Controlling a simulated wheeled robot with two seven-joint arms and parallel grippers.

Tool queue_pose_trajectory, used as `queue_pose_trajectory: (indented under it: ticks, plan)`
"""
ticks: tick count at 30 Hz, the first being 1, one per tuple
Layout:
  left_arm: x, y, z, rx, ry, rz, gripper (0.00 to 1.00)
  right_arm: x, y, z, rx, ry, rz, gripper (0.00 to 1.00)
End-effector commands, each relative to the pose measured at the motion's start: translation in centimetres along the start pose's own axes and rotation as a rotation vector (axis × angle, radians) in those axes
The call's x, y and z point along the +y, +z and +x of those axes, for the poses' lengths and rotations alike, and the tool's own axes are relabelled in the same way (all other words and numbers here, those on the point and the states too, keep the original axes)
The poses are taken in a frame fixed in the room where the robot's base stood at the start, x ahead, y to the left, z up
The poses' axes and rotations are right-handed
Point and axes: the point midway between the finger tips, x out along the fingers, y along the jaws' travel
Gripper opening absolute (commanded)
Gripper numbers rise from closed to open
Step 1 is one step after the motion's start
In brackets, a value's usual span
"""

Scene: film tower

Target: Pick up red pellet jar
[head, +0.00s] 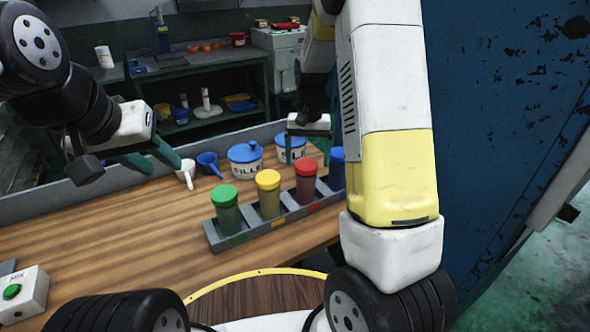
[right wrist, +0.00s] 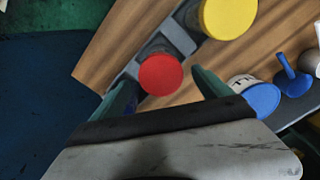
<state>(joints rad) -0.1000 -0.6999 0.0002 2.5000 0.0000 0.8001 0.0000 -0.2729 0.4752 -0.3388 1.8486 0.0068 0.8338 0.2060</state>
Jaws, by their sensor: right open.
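The red pellet jar (head: 306,187), a dark red body with a bright red lid, stands upright in a slot of the grey rack (head: 262,232). My right gripper (head: 307,156) is open and empty, just above and behind it in the head view. In the right wrist view the red lid (right wrist: 161,74) shows between the two spread teal fingers (right wrist: 163,82); I see no contact. My left gripper (head: 150,160) is open and empty over the back left of the table, away from the rack.
Green (head: 226,209) and yellow (head: 269,194) jars stand left of the red one, a blue jar (head: 337,170) right. Blue-lidded filler tubs (head: 245,160), a blue cup (head: 209,163) and a white scoop (head: 187,174) stand behind. A MIX button box (head: 22,296) is front left.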

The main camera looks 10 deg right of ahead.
Motion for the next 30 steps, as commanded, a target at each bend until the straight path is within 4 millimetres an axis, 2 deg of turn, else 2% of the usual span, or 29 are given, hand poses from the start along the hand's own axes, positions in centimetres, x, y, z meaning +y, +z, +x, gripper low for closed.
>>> queue_pose_trajectory:
  ticks: [3,8,17,30]
  plan:
    - [0.0,0.0,0.0,0.000,0.000,0.000,0.36,-0.2,0.3,1.9,-0.004,0.001,0.000,0.88]
    - [0.0,0.0,0.0,0.000,0.000,0.000,0.36,-0.2,0.3,3.9,-0.002,0.001,0.000,0.88]
    - [0.0,0.0,0.0,0.000,0.000,0.000,0.36,-0.3,0.3,4.3,0.001,-0.001,0.000,0.88]
    - [0.0,0.0,0.0,0.000,0.000,0.000,0.36,-0.3,0.3,4.3,0.000,-0.001,0.000,0.01]
